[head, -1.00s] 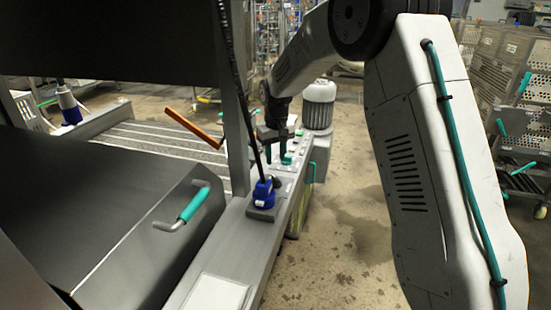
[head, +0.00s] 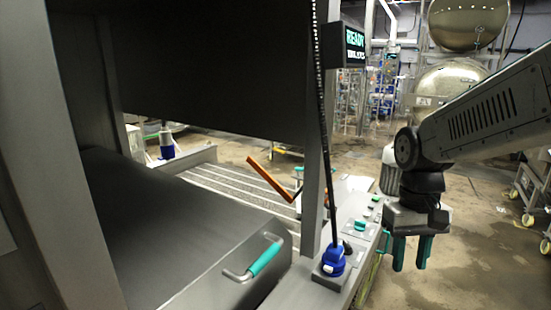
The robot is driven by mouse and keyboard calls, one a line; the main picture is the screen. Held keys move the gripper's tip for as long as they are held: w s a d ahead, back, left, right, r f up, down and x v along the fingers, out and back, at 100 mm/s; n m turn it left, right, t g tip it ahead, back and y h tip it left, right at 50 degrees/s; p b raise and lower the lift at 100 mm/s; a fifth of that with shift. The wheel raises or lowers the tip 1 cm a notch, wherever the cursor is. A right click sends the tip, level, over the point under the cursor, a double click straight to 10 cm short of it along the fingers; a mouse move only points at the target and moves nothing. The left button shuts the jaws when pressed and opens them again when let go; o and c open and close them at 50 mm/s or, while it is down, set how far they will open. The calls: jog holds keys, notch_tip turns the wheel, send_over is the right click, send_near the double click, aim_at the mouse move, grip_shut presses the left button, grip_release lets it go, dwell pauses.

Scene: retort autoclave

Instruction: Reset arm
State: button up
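My gripper (head: 411,254) is at the right in the head view, pointing down. Its two teal fingers are apart with nothing between them. It hangs to the right of the machine's side panel (head: 362,226), which carries several green buttons, and looks clear of it. My arm comes in from the right edge, with its forearm slanting down to the wrist.
The grey machine has a dark cover with a teal handle (head: 265,260), a ribbed conveyor bed (head: 235,185), an orange lever (head: 268,178) and a blue cable fitting (head: 333,261). A display (head: 355,45) reads READY. Steel vessels (head: 450,85) stand behind. Floor shows at right.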

jog(key=s+d+r+t, duration=0.1)
jog(key=s+r+t, duration=0.2)
jog(key=s, duration=1.3)
jog(key=shift+s+r+m, duration=0.2)
jog(key=shift+r+m, duration=0.1)
jog(key=shift+r, duration=0.3)
